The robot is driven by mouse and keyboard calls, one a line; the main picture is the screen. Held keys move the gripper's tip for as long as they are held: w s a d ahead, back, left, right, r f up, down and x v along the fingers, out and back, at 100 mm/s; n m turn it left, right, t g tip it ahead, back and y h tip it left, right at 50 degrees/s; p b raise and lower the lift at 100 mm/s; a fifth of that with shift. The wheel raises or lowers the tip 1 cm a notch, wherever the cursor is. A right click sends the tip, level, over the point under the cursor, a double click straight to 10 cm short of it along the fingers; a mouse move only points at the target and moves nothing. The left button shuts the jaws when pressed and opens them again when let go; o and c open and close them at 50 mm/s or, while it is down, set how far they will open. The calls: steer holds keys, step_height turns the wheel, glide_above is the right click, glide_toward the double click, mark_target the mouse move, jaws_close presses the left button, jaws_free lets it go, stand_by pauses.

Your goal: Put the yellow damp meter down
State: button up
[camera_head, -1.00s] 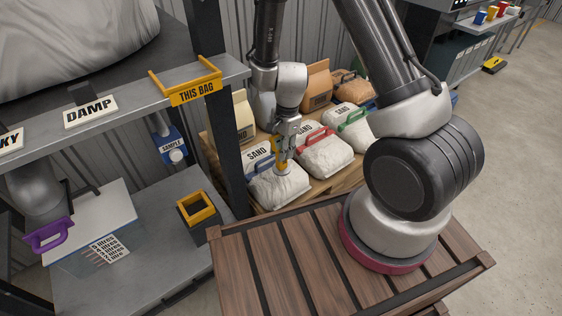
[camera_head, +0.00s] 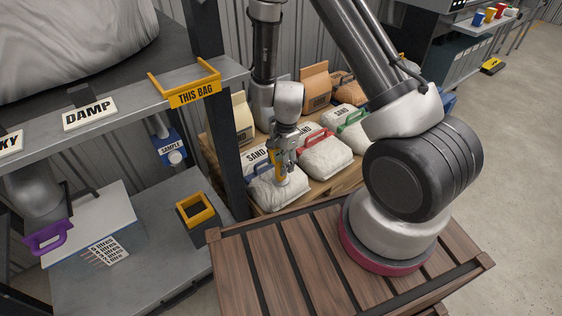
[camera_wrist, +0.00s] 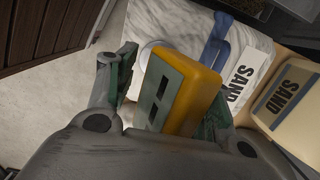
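The yellow damp meter (camera_head: 277,164) is in my gripper (camera_head: 284,158) over the front-left sand bag (camera_head: 268,192). In the wrist view, the meter (camera_wrist: 190,90) sits between the two fingers of my gripper (camera_wrist: 168,88), its grey display face turned toward the left. The fingers are around its sides, and it moves with them. A pale round end shows below the meter, close to the bag's white top. I cannot tell whether it touches the bag. The blue-handled bag also shows in the wrist view (camera_wrist: 180,22).
More bags, with red (camera_head: 322,155) and green (camera_head: 345,118) handles, lie close by on the pallet. A slatted wooden crate top (camera_head: 290,262) is clear in front. A shelf post (camera_head: 228,140) stands left. A yellow-rimmed black holder (camera_head: 196,214) sits on the lower shelf.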

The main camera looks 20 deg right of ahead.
steer(key=r, duration=0.4)
steer(key=d+r, duration=0.1)
steer(key=r, duration=0.7)
steer(key=shift+w+d+r, duration=0.2)
steer(key=shift+r, duration=0.1)
steer(key=s+d+r+n+t, duration=0.1)
steer(key=s+d+r+n, duration=0.2)
steer(key=r, duration=0.5)
steer(key=s+d+r+n+t, duration=0.1)
steer(key=s+d+r+n, duration=0.2)
steer(key=r, duration=0.5)
steer(key=s+d+r+n+t, duration=0.1)
steer(key=s+d+r+n, duration=0.2)
steer(key=r, duration=0.5)
steer(key=s+d+r+n, duration=0.2)
steer(key=s, duration=0.3)
steer(key=s+d+r+n+t+h, duration=0.1)
steer(key=s+d+r+n, duration=0.1)
steer(key=s, duration=0.3)
steer(key=shift+s+r+n+t, duration=0.3)
steer(key=shift+r+n, duration=0.3)
steer(key=shift+r, duration=0.15)
